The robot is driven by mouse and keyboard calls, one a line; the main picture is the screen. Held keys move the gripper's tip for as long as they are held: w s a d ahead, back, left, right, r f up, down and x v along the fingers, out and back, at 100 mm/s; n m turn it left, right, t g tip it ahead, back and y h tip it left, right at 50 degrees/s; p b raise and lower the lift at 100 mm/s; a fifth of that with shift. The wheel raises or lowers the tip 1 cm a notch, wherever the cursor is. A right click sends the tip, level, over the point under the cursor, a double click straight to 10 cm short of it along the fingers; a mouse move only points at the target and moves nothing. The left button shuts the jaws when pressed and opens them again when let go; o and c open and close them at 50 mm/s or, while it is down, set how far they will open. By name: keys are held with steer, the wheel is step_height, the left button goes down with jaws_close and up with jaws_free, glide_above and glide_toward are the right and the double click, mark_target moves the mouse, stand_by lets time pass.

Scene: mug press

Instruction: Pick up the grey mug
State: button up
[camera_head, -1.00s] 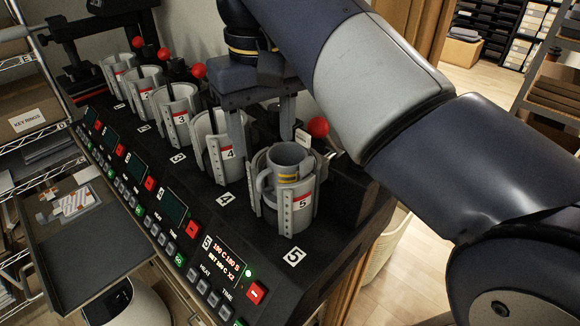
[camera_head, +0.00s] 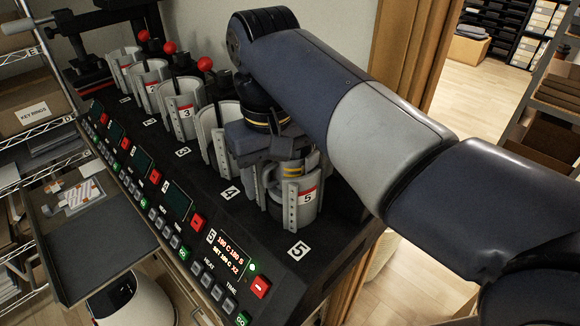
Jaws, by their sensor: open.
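The grey mug (camera_head: 291,181) with yellow bands sits upright inside the curved clamp of press station 5 (camera_head: 306,205). Only part of it shows, below and to the right of my gripper. My gripper (camera_head: 276,168) is open and low over station 5, pointing down at the mug. The arm and gripper body cover the mug's rim and much of its left side. The fingertips are largely hidden, so I cannot tell whether they touch the mug.
Station 4 (camera_head: 214,136) and more empty clamps with red-knobbed levers stand in a row to the left. The control panel (camera_head: 232,262) runs along the front. A dark tray (camera_head: 98,250) juts out at left, beside a wire shelf. Open floor lies at right.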

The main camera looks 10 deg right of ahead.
steer(key=shift+c, duration=0.4)
jaws_close()
steer(key=shift+r, duration=0.15)
